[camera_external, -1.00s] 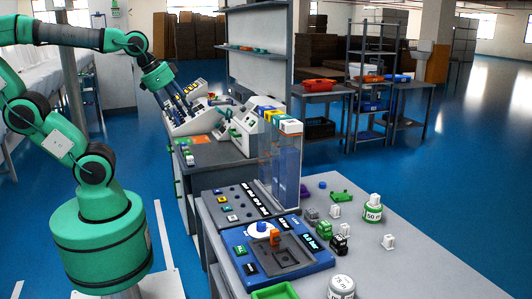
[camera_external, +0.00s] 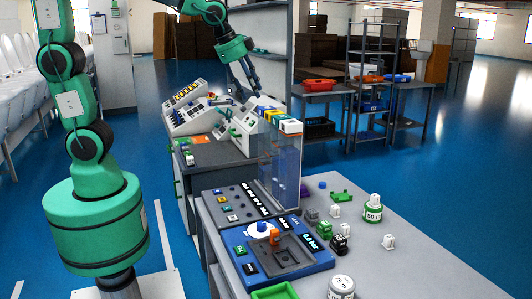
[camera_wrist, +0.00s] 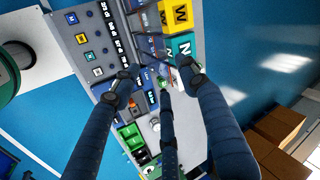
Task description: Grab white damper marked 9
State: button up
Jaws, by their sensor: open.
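My gripper (camera_external: 250,82) is high above the rear bench, behind the clear tower, apart from these blocks. In the wrist view, its dark fingers (camera_wrist: 156,75) are spread open and empty. They hide part of the table below.
The clear tower with coloured caps (camera_external: 287,165) rises at the table's back edge. The blue machine (camera_external: 278,255) and the button panel (camera_external: 232,203) fill the left side. The table's right front is clear.

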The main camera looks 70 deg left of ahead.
jog(key=w+d+f+m+p, duration=0.4)
jog(key=w+d+m+p, duration=0.15)
jog(key=w+d, duration=0.45)
jog(key=w+d+f+m+p, duration=0.4)
jog(key=w+d+m, duration=0.4)
jog(key=w, duration=0.4)
jog(key=w+d+f+m+p, duration=0.2)
jog(key=d+f+m+p, duration=0.3)
jog(key=d+f, duration=0.6)
jog(key=w+d+f+m+p, duration=0.3)
jog(key=d+f+m, duration=0.4)
jog(key=d+f, duration=0.4)
jog(key=shift+w+d+f+g+h+p, duration=0.2)
jog(key=shift+w+f+g+h+p, duration=0.15)
jog(key=shift+p, duration=0.55)
send_over(389, 237)
jog(key=s, duration=0.2)
notch_tip(389, 237, down, 8)
jog(key=shift+s+a+r+p, duration=0.15)
jog(key=shift+a+p, duration=0.05)
jog(key=shift+p, duration=0.2)
jog(key=shift+p+x, duration=0.65)
jog(key=shift+x, duration=1.95)
